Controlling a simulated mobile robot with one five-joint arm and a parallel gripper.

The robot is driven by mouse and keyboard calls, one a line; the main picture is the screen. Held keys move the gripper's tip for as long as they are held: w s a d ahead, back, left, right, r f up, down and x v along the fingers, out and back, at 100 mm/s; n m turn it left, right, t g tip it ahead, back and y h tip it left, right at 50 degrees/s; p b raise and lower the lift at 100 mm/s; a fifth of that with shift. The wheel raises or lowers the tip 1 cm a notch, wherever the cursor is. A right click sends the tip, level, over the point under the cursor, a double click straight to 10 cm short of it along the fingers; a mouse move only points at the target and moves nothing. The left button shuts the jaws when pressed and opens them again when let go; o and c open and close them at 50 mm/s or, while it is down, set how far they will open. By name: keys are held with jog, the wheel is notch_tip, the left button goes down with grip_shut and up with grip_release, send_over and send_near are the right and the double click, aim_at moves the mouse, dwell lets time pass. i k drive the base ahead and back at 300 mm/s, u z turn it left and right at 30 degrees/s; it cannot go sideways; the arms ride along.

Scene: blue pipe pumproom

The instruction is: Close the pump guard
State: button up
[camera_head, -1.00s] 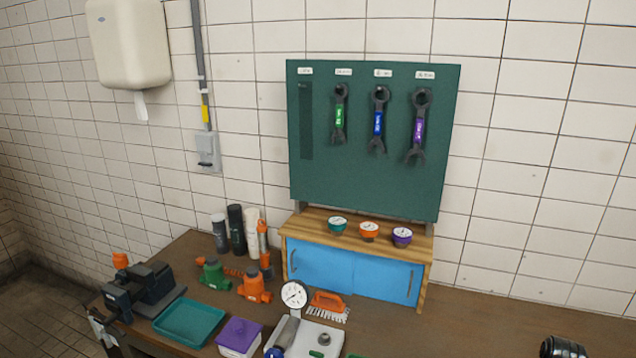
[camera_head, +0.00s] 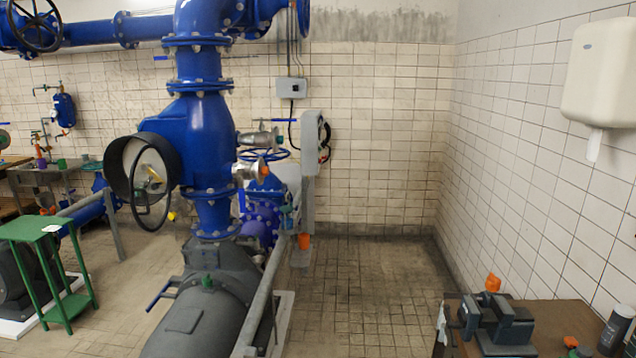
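The large grey pump body (camera_head: 205,320) lies at the bottom middle, under the tall blue pipe (camera_head: 203,130). A round black housing (camera_head: 118,172) sticks out from the left of the blue pipe. A dark ring or hinged cover (camera_head: 172,185) stands at an angle in front of it, with a pale face and a brass-coloured part partly showing behind. I cannot tell for certain which part is the pump guard. My gripper is not in view.
A green stand (camera_head: 42,228) is at the left. A grey rail (camera_head: 270,285) runs beside the pump. The workbench (camera_head: 550,325) with a dark vise (camera_head: 497,325) fills the bottom right. The tiled floor (camera_head: 365,290) between pump and bench is clear.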

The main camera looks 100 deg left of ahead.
aim_at(158, 188)
jog(key=u, duration=4.25)
jog(key=i, duration=1.65)
jog(key=u, duration=2.55)
jog(key=k, duration=1)
